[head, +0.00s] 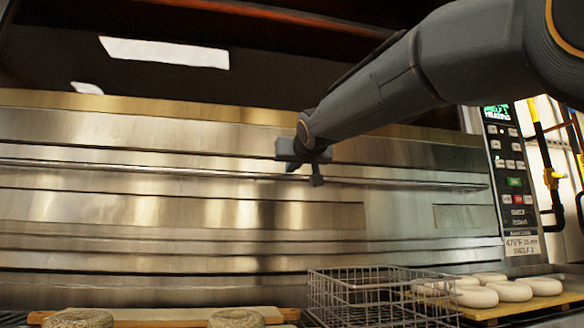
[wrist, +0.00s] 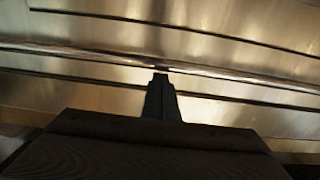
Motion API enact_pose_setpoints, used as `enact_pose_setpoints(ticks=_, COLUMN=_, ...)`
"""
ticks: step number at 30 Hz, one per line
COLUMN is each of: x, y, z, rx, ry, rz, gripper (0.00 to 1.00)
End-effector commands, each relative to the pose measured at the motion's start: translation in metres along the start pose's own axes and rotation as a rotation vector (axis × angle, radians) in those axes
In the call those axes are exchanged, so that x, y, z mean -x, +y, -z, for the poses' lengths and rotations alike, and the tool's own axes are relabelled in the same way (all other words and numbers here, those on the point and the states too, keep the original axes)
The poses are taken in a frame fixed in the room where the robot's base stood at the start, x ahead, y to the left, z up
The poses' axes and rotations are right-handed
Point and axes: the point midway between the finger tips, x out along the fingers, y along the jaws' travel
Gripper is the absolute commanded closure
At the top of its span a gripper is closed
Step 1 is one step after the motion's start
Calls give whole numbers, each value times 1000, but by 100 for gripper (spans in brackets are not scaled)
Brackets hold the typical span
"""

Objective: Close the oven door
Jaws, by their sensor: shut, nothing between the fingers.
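The oven's stainless steel front (head: 200,220) fills most of the head view, with a long horizontal bar (head: 150,170) across it. Above its brass-toned upper edge is a dark area (head: 200,85) with bright white patches. I cannot tell how far the door is open. My gripper (head: 317,181) is shut and empty, in front of the steel near the bar. In the wrist view the shut fingertips (wrist: 161,72) overlap the bar (wrist: 230,75); whether they touch it is unclear. The steel front (wrist: 90,100) fills the rest of that view.
A control panel (head: 510,170) with a lit display stands at the right. Below are a wire basket (head: 370,290), a board with several pale dough rings (head: 510,290), and another board (head: 150,316) with two seeded rings. Yellow and black pipes (head: 545,160) are at far right.

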Motion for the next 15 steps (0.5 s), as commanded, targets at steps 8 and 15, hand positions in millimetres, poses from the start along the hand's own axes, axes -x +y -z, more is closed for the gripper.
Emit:
enact_pose_setpoints(ticks=8, x=-2, y=0, z=0, rx=1, ry=-21, rz=-3, gripper=100)
enact_pose_setpoints(ticks=15, x=6, y=1, z=34, rx=0, ry=-7, rz=-1, gripper=100)
